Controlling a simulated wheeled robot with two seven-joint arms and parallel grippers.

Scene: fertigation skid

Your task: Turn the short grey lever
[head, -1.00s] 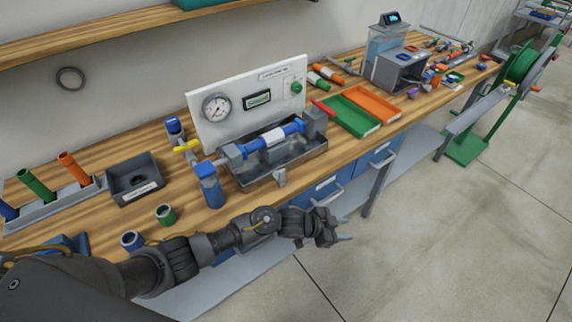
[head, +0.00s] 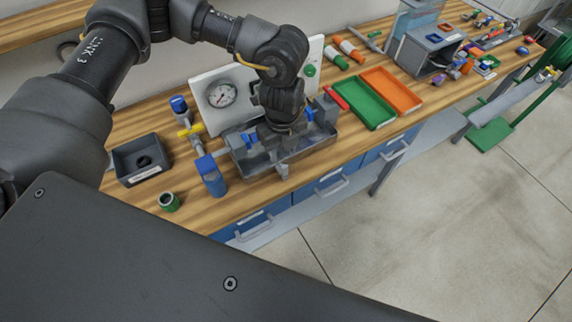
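A small grey piece (head: 283,172) sticks out at the front edge of the metal tray (head: 318,146); it may be the short grey lever, but I cannot be sure at this size. My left gripper (head: 276,136) points down over the tray, in front of the white gauge panel. It covers the middle of the blue-and-white pipe, whose blue ends (head: 309,114) show on either side. The fingertips are hidden or too dark to make out, so I cannot tell if they touch anything. My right gripper is not in view.
A blue upright block (head: 211,176) and a valve with a yellow handle (head: 190,131) stand left of the tray. A black box (head: 139,160) and green ring (head: 169,202) are further left. Green (head: 360,104) and orange (head: 391,91) trays lie to the right.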

